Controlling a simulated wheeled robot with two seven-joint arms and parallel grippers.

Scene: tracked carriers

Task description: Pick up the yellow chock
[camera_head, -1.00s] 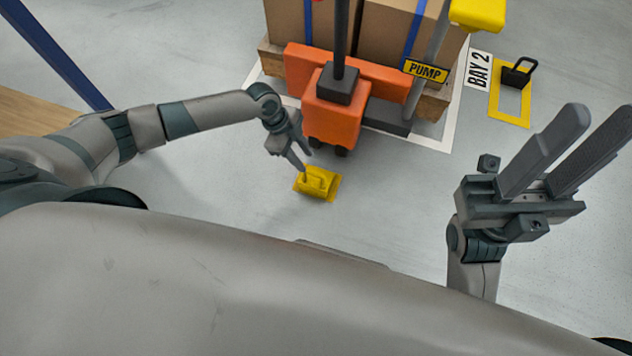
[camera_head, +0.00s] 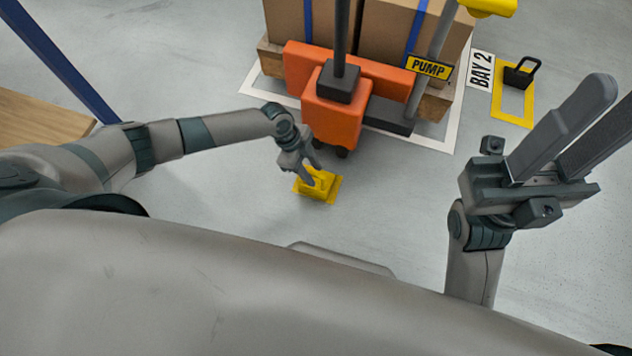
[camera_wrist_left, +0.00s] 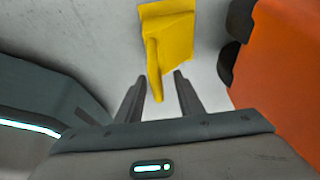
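The yellow chock (camera_head: 318,186) lies on the grey floor just in front of the orange pallet truck. It also shows in the left wrist view (camera_wrist_left: 172,38), where its narrow handle points down between the fingers. My left gripper (camera_head: 314,178) is over the chock and partly hides it. In the left wrist view its fingers (camera_wrist_left: 158,82) are apart, one on each side of the handle's end, with a gap visible. My right gripper (camera_head: 590,120) is raised at the right, its two long fingers apart and nothing between them.
The orange pallet truck (camera_head: 334,118) stands close behind the chock, and its side shows in the left wrist view (camera_wrist_left: 285,60). It carries brown boxes (camera_head: 384,35). A dark block with a handle (camera_head: 518,76) stands on a yellow-framed floor mark at right. The floor between is clear.

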